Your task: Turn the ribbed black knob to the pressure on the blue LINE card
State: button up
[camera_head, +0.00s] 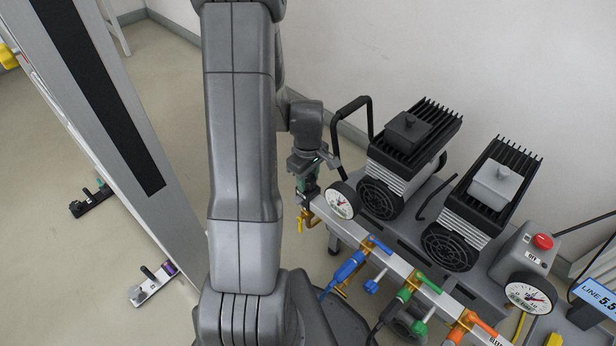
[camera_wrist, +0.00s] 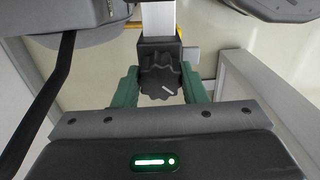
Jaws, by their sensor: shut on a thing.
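The ribbed black knob (camera_wrist: 158,84) sits between the green fingers of my gripper (camera_wrist: 160,78) in the wrist view. The fingers are shut on it from left and right. In the head view my gripper (camera_head: 306,178) is at the left end of the pipe, and the knob is mostly hidden there. A white round gauge (camera_head: 341,200) stands just right of it; its reading is too small to tell. The blue LINE card (camera_head: 597,297) at the far right reads 5.5.
Two black finned compressors (camera_head: 412,143) stand behind the pipe. Blue (camera_head: 350,266), green (camera_head: 428,283) and orange (camera_head: 484,328) valve handles line the pipe. A second gauge (camera_head: 531,292) and a red button (camera_head: 543,241) are at the right. The floor at the left is mostly open.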

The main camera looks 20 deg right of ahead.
aim_at(308, 178)
dwell(0.3)
jog(key=o, duration=1)
jog(key=shift+c, duration=0.2)
notch_tip(308, 178, up, 14)
jog(key=p, duration=0.4)
jog(key=shift+f, duration=0.1)
notch_tip(308, 178, down, 14)
jog(key=b, duration=0.4)
